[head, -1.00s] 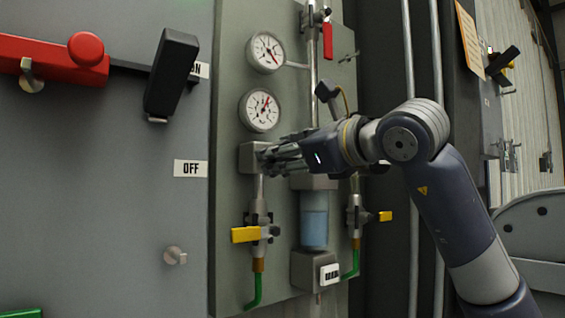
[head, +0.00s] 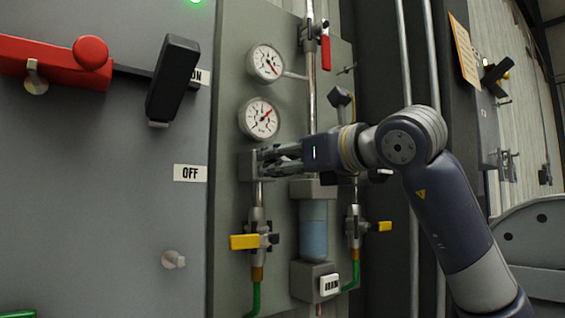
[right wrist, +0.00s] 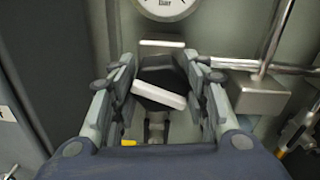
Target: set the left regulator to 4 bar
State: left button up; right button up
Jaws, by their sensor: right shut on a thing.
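The left regulator (head: 248,167) is a grey block on the grey panel, under the lower round gauge (head: 260,118). My right gripper (head: 268,160) reaches it from the right and is shut on its knob. In the right wrist view the black knob with a white bar (right wrist: 158,95) sits tilted between the two fingers (right wrist: 165,95). The lower gauge's red needle points to the upper right; its numbers are too small to read. In the right wrist view only the bottom of a gauge (right wrist: 167,8) shows. My left gripper is not in view.
An upper gauge (head: 266,63) and a red-handled valve (head: 326,52) are above. Yellow valve handles (head: 244,242) and a clear blue bowl (head: 313,228) are below. Left is a cabinet with a black lever (head: 172,80), a red bar (head: 55,60) and an OFF label (head: 190,173).

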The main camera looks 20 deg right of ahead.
jog(key=shift+w+a+f, duration=0.1)
jog(key=shift+f, duration=0.2)
jog(key=o, duration=1.1)
jog(key=shift+r, duration=0.1)
jog(key=shift+r, duration=0.1)
jog(key=v, duration=1.2)
